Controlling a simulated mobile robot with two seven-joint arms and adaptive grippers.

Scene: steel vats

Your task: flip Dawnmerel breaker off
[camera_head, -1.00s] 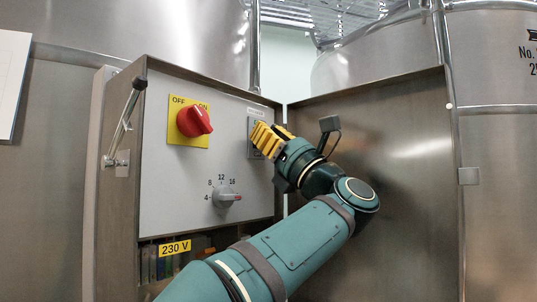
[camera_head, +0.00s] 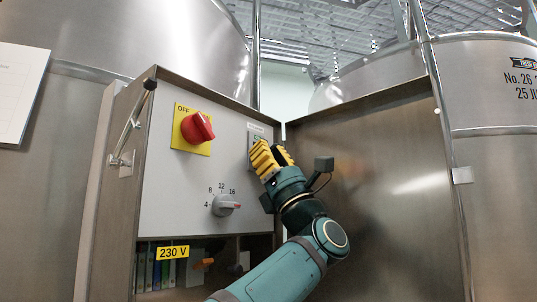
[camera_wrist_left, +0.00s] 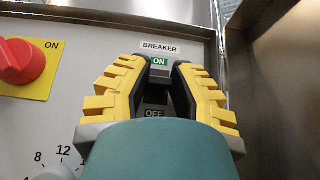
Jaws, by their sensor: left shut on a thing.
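The breaker (camera_wrist_left: 159,62) is on the pale panel under a label reading BREAKER. In the left wrist view a green ON mark shows at its top and OFF lower down, between my fingers. In the head view only the upper part of its plate (camera_head: 257,131) shows. My left gripper (camera_head: 272,151) is at the panel's right side, its yellow fingers on either side of the breaker's lever (camera_wrist_left: 159,75) and shut on it. The lever is mostly hidden between the dark inner pads. My right gripper is in neither view.
A red rotary switch (camera_head: 199,128) on a yellow plate and a grey dial (camera_head: 225,205) sit left of the breaker. The open steel door (camera_head: 380,190) stands close on the right. A shelf with a 230 V label (camera_head: 173,252) lies below.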

